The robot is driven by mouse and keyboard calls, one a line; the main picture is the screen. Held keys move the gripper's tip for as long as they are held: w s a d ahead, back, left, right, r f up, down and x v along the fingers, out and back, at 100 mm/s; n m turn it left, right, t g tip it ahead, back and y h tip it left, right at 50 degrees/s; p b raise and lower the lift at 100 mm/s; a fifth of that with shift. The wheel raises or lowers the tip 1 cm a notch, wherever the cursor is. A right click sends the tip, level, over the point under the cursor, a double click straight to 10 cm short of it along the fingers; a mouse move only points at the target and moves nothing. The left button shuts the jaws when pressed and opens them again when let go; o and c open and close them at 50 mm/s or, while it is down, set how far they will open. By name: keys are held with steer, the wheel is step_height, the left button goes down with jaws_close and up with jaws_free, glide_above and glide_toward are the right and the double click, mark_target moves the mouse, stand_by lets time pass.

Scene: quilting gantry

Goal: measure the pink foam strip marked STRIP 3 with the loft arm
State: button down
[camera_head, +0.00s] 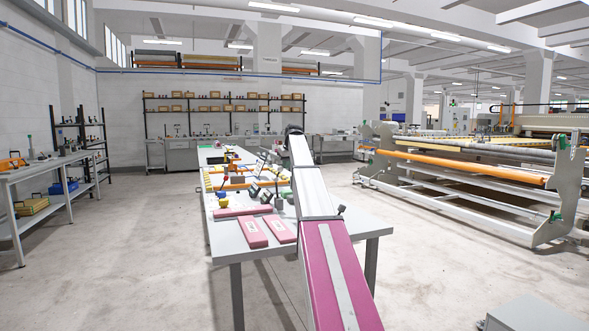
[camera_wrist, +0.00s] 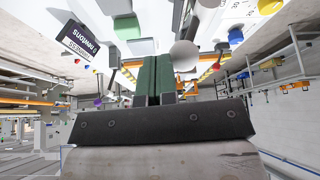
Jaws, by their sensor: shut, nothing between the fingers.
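Pink foam strips lie on the near end of the long table in the head view. One strip (camera_head: 252,232) and a second (camera_head: 280,229) lie side by side with white labels, too small to read. A third pink strip (camera_head: 243,211) lies crosswise behind them. I cannot tell which is STRIP 3. Small dark devices (camera_head: 266,195) stand behind the strips; I cannot tell whether one is the loft arm. My gripper, with green finger pads, is shut and empty in the wrist view (camera_wrist: 155,82). In the head view my arm hides its fingers.
The grey table (camera_head: 230,245) holds several coloured items farther back. A black sign (camera_wrist: 78,42) shows upside down in the wrist view. A quilting frame with an orange roller (camera_head: 460,167) stands at the right, a workbench (camera_head: 50,163) at the left. Floor between is clear.

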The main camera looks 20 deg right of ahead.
steer(key=a+f+n+h, duration=0.1)
steer(key=a+f+h, duration=0.1)
steer(key=a, duration=0.4)
steer(key=a+f+n+h, duration=0.1)
steer(key=a+f+h, duration=0.2)
steer(key=a+h, duration=0.2)
steer(key=a+f+n+t+h, duration=0.1)
steer(key=a+f+h, duration=0.2)
steer(key=a, duration=0.5)
steer(key=shift+s+a+h, duration=0.3)
steer(key=shift+h, duration=0.3)
steer(key=shift+r, duration=0.15)
